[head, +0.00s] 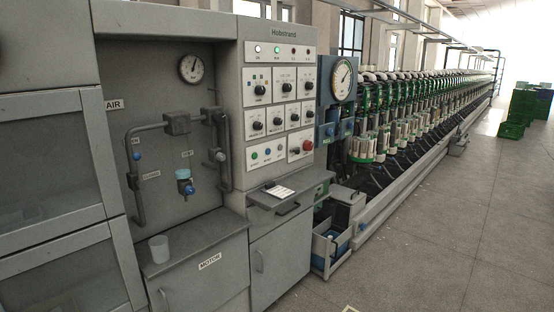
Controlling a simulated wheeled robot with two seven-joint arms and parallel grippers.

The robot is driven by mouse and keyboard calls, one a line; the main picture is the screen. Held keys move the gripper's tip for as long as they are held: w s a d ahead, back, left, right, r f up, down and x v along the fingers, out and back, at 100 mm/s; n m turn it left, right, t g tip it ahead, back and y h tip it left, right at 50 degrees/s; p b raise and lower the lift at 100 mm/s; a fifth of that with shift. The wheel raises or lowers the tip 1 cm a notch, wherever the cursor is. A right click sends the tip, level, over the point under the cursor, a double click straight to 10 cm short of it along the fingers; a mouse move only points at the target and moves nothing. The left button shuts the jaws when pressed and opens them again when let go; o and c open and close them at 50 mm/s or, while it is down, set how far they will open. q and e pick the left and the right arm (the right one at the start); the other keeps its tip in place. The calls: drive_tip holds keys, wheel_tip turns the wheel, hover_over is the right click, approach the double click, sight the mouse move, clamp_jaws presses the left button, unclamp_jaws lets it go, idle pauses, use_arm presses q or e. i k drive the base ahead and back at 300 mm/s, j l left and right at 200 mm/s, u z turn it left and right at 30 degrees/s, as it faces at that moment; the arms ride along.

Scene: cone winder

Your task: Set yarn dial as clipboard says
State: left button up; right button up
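A grey control panel (281,105) labelled "Hobstrand" carries several black rotary dials on white plates, in rows. Upper dials are at the left (260,89), middle (287,87) and right (309,85). Their small labels are too blurred to read, so I cannot tell which is the yarn dial. A clipboard (279,191) with a white sheet lies on the small ledge below the panel; its writing is too small to read. Neither of my grippers is in view.
A red knob (307,145) and coloured buttons sit low on the panel. Left are pipes, a gauge (191,68) and a cup (159,249) on a ledge. A big round gauge (343,79) and the long winder stand right.

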sight(259, 90)
drive_tip(key=i+l, duration=0.1)
drive_tip(key=i, duration=0.4)
drive_tip(key=i+l, duration=0.15)
drive_tip(key=i, duration=0.4)
drive_tip(key=i+l, duration=0.1)
drive_tip(key=i, duration=0.4)
